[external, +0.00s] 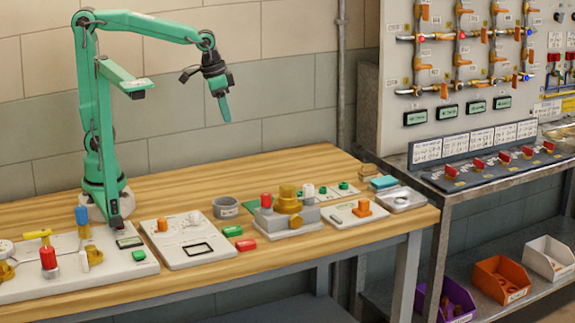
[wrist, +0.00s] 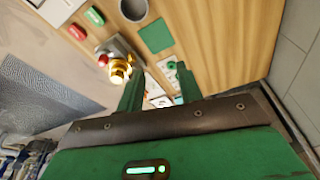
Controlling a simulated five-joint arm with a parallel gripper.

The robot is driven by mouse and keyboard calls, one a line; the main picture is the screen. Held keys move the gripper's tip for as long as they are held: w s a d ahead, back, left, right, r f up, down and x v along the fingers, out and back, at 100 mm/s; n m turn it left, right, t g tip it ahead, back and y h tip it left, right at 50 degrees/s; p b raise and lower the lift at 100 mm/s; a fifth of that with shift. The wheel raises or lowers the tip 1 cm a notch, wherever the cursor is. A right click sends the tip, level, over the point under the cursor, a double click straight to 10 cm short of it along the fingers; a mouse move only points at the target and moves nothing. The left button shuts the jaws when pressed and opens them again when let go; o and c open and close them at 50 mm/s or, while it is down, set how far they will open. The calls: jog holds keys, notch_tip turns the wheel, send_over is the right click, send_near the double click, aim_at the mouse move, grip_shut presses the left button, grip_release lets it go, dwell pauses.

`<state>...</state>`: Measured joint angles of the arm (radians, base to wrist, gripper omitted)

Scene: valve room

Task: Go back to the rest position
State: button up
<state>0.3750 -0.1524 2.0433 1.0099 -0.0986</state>
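My green arm reaches up and to the right above the wooden table, and my gripper (external: 224,108) hangs in the air with its fingers pointing down. It is well clear of the fixtures below. In the wrist view, the two green fingers of my gripper (wrist: 157,72) stand apart with nothing held between them. Behind them, the brass valve (wrist: 118,70) shows to the left of the fingers. In the external view, this brass valve (external: 288,200) sits on a grey block.
The wooden table (external: 330,165) holds a left panel (external: 110,262) with coloured handles, a white plate (external: 188,245), a grey ring (external: 226,207) and green and red blocks. A bench with red-handled valves (external: 490,168) stands at right, with bins below. The air around my gripper is free.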

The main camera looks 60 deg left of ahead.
jog(key=s+a+n+t+y, duration=0.1)
jog(key=s+a+n+t, duration=0.2)
jog(key=s+a, duration=0.7)
jog(key=shift+s+a+f, duration=0.35)
jog(key=shift+s+a, duration=0.05)
jog(key=shift+a, duration=1.15)
